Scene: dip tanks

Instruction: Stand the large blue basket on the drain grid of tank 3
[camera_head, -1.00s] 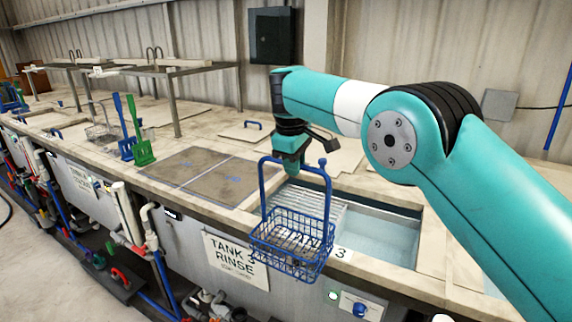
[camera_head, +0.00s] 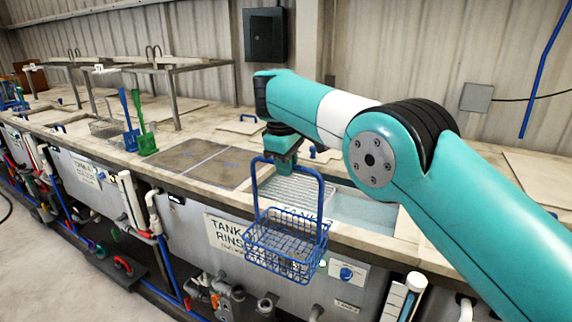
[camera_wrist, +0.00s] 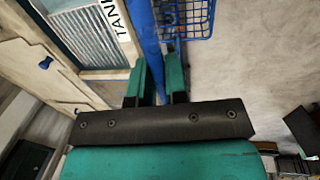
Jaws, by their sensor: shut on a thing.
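The large blue basket (camera_head: 288,240) is a wire basket with a tall arched handle. My gripper (camera_head: 287,168) is shut on the top of that handle, and the basket hangs below it, in front of the tank edge. In the wrist view the gripper fingers (camera_wrist: 158,88) close around the blue handle, with part of the basket mesh (camera_wrist: 186,18) at the top. The tank with the sign "TANK 3 RINSE" (camera_head: 224,236) is behind the basket. Its slatted drain grid (camera_head: 300,190) lies at the left of the opening, partly hidden by the handle; water (camera_head: 365,210) shows at right.
Grey covers (camera_head: 190,160) lie left of the open tank. A blue paddle (camera_head: 128,125) and a green paddle (camera_head: 145,140) stand farther left, near another wire basket (camera_head: 105,128). Pipes and valves (camera_head: 215,285) run low along the tank fronts.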

